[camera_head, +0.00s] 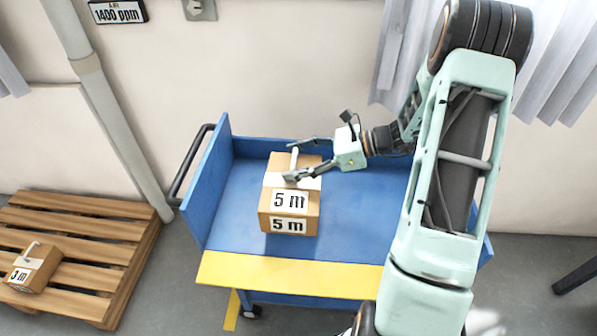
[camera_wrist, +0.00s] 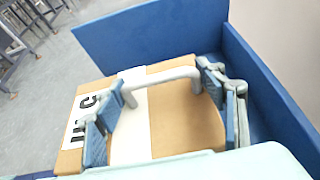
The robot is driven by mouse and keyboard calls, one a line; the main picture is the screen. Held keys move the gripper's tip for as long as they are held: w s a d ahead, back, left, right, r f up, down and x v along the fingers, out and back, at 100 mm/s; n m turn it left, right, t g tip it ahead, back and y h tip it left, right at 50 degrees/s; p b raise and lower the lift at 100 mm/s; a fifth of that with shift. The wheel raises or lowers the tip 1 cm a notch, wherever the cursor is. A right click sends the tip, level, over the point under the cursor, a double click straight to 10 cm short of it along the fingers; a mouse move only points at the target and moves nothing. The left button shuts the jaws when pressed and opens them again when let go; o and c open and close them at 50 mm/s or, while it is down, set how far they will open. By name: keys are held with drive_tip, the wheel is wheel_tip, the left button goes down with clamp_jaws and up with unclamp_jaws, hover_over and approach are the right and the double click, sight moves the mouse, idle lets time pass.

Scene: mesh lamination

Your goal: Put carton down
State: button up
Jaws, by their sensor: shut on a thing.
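A brown carton (camera_head: 280,222) with "5 m" labels and a white band sits over the blue cart (camera_head: 232,224), towards its left half. Whether its underside touches the deck cannot be told. My gripper (camera_head: 293,160) reaches in from the right, above the carton's top. In the wrist view my gripper (camera_wrist: 160,100) has a finger at each end of the carton's white handle (camera_wrist: 162,77) and is shut on it. The carton (camera_wrist: 180,120) fills the middle of that view, close to the blue side panels (camera_wrist: 150,38).
A wooden pallet (camera_head: 92,230) at the left bears a smaller carton (camera_head: 32,268) labelled "3 m". The cart has raised blue walls, a black push handle (camera_head: 187,165) and a yellow front edge (camera_head: 290,272). Deck around the carton is bare.

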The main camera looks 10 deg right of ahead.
drive_tip(key=shift+w+d+f, duration=0.35)
drive_tip(key=shift+d+f, duration=0.05)
drive_tip(key=shift+f, duration=0.25)
drive_tip(key=shift+f+b, duration=0.35)
drive_tip(key=shift+f, duration=1.2)
drive_tip(key=shift+f, duration=0.15)
drive_tip(key=o, duration=2.1)
drive_tip(key=shift+d, duration=0.1)
drive_tip(key=p+v, duration=0.1)
drive_tip(key=v, duration=1.1)
